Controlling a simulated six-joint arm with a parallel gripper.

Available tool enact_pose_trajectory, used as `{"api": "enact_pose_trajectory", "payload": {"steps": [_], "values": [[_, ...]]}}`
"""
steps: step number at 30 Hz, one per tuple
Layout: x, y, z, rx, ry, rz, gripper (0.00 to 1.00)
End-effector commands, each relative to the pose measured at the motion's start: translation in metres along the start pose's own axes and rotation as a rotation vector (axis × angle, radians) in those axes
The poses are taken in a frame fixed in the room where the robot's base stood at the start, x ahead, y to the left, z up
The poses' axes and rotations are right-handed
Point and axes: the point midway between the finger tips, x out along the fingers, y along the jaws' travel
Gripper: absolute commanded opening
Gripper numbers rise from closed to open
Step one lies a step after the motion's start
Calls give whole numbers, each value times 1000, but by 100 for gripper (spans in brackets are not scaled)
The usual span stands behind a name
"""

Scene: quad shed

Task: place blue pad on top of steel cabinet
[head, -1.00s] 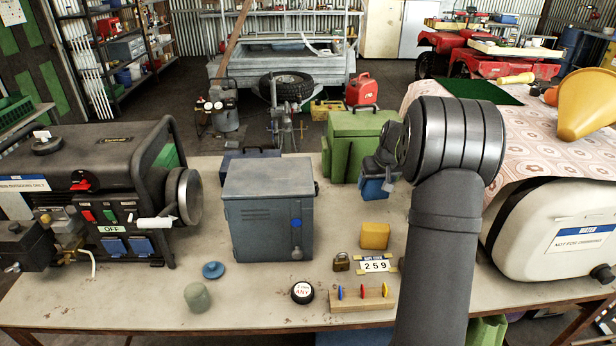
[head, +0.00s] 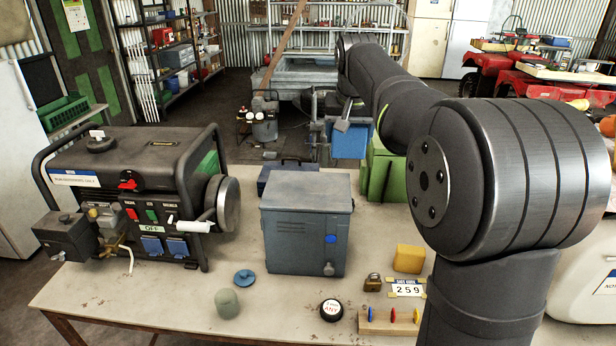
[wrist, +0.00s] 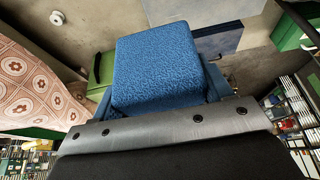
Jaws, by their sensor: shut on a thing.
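The blue pad (head: 347,140) is held in my gripper (head: 345,122), up in the air behind the steel cabinet and a little right of it in the head view. In the wrist view the pad (wrist: 155,68) is a textured blue block between the jaws, which are shut on it. The steel cabinet (head: 305,237) is a grey-blue box standing upright on the table, with a blue round spot and a knob on its front. Its top is bare. The pad is apart from the cabinet and higher than it.
A generator (head: 130,195) stands left of the cabinet. A dark blue case (head: 283,172) and a green box (head: 385,175) are behind it. A yellow block (head: 409,259), padlock (head: 373,283), round tin (head: 331,310) and peg board (head: 388,322) lie in front and right.

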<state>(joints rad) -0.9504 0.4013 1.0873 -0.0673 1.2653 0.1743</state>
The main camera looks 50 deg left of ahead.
Motion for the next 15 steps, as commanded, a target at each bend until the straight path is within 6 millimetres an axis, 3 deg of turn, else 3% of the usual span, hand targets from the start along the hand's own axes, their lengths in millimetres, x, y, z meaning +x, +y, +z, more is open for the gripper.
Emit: {"api": "enact_pose_trajectory", "payload": {"steps": [9, 15], "values": [[49, -70, -2, -5, -3, -2, 51], [66, -94, -3, -3, -1, -1, 51]]}}
